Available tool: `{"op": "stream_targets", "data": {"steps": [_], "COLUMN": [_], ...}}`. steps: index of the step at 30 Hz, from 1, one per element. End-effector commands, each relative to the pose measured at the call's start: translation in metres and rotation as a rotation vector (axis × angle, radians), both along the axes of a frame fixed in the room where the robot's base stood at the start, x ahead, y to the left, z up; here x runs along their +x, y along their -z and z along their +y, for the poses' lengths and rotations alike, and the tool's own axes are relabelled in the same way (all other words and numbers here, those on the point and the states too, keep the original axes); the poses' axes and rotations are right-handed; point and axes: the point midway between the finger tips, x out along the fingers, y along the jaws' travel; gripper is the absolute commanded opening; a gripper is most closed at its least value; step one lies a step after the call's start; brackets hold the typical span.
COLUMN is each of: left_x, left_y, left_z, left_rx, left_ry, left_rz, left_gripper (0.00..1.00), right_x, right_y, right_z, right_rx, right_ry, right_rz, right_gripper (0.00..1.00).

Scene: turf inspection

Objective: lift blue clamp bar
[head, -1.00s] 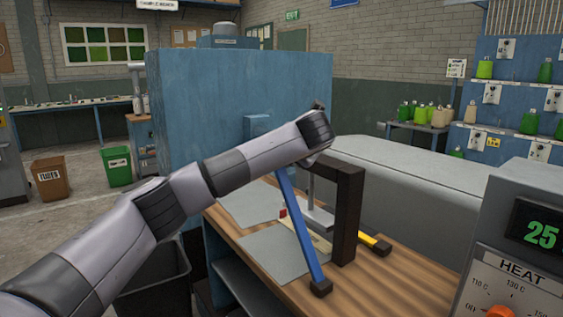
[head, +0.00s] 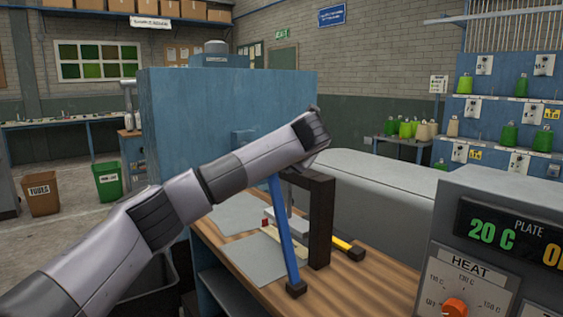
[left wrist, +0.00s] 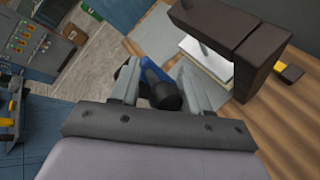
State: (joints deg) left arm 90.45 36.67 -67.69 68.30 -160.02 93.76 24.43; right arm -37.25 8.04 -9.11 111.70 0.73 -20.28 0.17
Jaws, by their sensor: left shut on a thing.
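The blue clamp bar (head: 286,237) slants beside a dark press frame (head: 321,220) on the wooden bench. Its lower end has a black knob. I cannot tell whether that knob touches the bench. The upper end is hidden behind my left arm in the head view. In the left wrist view, my left gripper (left wrist: 166,86) is shut on the bar (left wrist: 155,71), with a black knob (left wrist: 166,95) between the fingers. My right gripper is in neither view.
Grey sheets (head: 257,258) lie on the bench (head: 349,282). A yellow and black handle (head: 347,247) sticks out right of the frame. A heat control box (head: 478,257) stands at right front. A blue panel (head: 190,140) rises behind my arm.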

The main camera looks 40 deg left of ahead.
Motion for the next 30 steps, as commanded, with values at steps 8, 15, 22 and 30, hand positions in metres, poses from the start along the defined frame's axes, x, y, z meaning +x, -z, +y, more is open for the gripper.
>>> {"op": "stream_targets", "data": {"steps": [8,15,22,30], "left_x": [0.0009,0.0009,0.0006,-0.0017], "left_y": [0.0012,0.0024,0.0024,0.0005], "left_z": [-0.0055,-0.0058,-0.0038,-0.0053], "left_rx": [-0.012,-0.011,-0.008,-0.006], "left_ry": [0.009,0.01,0.007,0.005], "left_rz": [0.001,0.003,0.004,0.004], "left_gripper": [0.0,0.56,0.57,0.57], "right_x": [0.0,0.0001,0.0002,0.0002], "right_y": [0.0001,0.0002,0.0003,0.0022], "right_z": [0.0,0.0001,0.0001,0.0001], "right_rx": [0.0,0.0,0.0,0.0], "right_ry": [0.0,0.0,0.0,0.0], "right_rz": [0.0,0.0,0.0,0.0], "right_gripper": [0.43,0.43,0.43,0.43]}}
